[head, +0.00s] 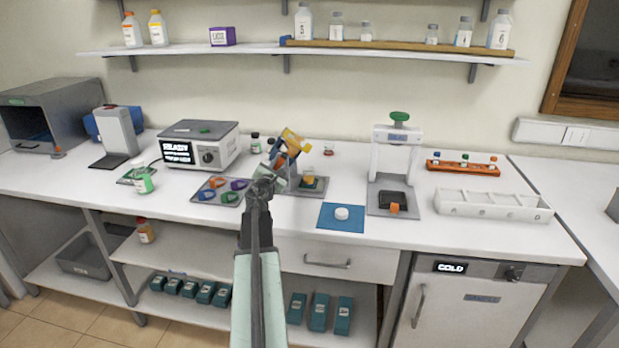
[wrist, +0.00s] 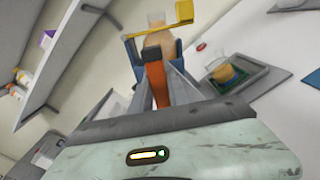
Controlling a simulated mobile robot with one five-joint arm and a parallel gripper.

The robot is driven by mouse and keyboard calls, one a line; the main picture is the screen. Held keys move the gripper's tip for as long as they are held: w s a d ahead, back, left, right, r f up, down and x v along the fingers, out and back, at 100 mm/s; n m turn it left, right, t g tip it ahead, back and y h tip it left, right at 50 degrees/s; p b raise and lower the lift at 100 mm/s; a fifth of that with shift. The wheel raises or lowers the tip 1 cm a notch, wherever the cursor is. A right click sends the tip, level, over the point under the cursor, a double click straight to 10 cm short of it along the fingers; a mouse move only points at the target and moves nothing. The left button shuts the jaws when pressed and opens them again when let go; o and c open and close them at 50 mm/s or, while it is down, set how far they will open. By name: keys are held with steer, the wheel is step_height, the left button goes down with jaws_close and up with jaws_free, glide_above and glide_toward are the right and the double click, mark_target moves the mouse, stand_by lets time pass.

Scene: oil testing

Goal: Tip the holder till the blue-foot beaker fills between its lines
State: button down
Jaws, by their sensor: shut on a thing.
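My gripper (head: 270,175) is shut on the orange handle of the holder (wrist: 155,78). The holder has a blue body and a yellow bar, and carries a glass vessel (wrist: 157,40) with amber liquid. In the head view the holder (head: 285,150) is raised above the counter and tilted. A small beaker (wrist: 222,70) with amber liquid in its lower part stands on a grey plate (wrist: 262,84). In the head view the beaker (head: 308,180) is just right of my gripper.
Left of the plate lies a grey tray (head: 222,200) with coloured rings. A blue mat (head: 328,223) with a white round piece lies in front right. A white press stand (head: 376,150) is farther right. A grey display box (head: 215,133) stands left; a shelf (head: 250,49) runs above.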

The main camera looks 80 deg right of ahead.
steer(key=n, duration=0.6)
steer(key=c, duration=1.3)
jaws_free()
steer(key=shift+w, duration=0.1)
steer(key=a, duration=0.8)
steer(key=shift+s, duration=0.3)
